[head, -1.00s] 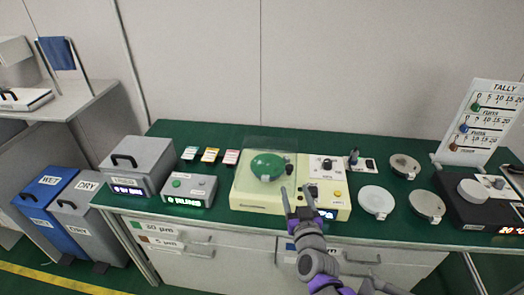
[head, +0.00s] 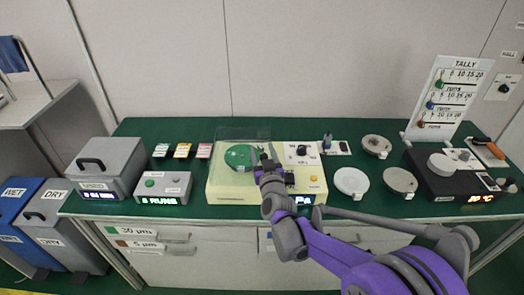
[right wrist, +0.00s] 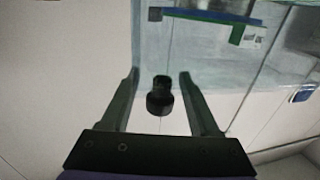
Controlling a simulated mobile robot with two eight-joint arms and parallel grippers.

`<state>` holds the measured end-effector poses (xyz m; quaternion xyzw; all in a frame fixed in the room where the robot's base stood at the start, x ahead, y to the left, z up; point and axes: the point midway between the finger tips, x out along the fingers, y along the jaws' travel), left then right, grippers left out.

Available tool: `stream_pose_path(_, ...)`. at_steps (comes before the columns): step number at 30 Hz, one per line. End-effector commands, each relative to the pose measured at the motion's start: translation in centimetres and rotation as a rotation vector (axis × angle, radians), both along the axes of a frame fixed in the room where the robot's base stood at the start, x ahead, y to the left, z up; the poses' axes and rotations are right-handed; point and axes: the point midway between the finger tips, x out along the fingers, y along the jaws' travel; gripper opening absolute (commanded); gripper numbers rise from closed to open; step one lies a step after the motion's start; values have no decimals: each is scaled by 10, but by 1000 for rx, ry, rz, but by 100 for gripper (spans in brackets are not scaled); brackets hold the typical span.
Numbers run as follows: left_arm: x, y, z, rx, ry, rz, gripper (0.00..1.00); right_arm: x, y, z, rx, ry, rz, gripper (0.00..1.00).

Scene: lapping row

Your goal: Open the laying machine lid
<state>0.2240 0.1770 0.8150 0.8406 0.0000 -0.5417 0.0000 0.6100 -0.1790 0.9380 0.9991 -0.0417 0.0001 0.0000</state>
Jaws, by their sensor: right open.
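The laying machine (head: 217,189) is a cream box on the green bench, with a green disc (head: 239,155) on top. Its clear lid (head: 242,133) shows faintly over and behind the disc and seems to be down, though its exact angle is hard to tell. My right gripper (head: 263,156) is at the lid's right side and hides part of the machine. In the right wrist view, the open fingers of this gripper stand on either side of a dark knob (right wrist: 160,97), with gaps visible on both sides. My left gripper is not in view.
A grey box (head: 110,165) and a runs display box (head: 163,187) stand left of the machine. Several round plates, such as a white one (head: 351,181), lie to its right. A tally board (head: 442,95) and a black device (head: 445,182) stand farther right.

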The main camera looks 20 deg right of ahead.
Motion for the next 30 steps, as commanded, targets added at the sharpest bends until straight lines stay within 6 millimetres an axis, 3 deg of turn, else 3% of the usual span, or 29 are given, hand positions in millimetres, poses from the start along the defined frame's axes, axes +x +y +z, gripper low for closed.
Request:
stream_pose_path(8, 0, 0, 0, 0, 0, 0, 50, 1, 0, 0, 0, 0, 0, 60)
stream_pose_path(18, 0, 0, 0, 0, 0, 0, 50, 1, 0, 0, 0, 0, 0, 0)
stream_pose_path(30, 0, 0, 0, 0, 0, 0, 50, 1, 0, 0, 0, 1, 1, 0)
